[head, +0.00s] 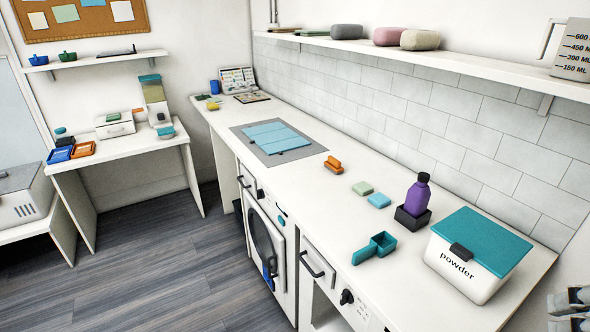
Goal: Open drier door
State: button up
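The front-loading machine (283,262) stands under the long counter, left of centre. Its door (264,238) has a dark round window and looks shut against the white front. A blue handle (269,272) sits low on the door's right side. No label tells whether this machine is the drier. Grey and black parts (570,300) show at the lower right edge, cut off by the frame. They look like part of my arm or gripper, well right of the door and apart from it. Whether the fingers are open or shut does not show.
The counter holds a powder box (462,283), a purple bottle (417,195), a teal scoop (374,247) and small blocks. A drawer front with a dark handle (312,264) is right of the machine. The wooden floor (150,265) before the machine is clear. A side table (125,145) stands left.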

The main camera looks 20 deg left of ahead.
aim_at(277, 272)
jog(key=k+j, duration=0.15)
jog(key=j, duration=0.65)
jog(key=k+j+u, duration=0.15)
jog(key=j, duration=0.6)
jog(key=k+j, duration=0.1)
jog(key=j, duration=0.7)
jog(key=k+j+u, duration=0.1)
jog(key=j, duration=0.7)
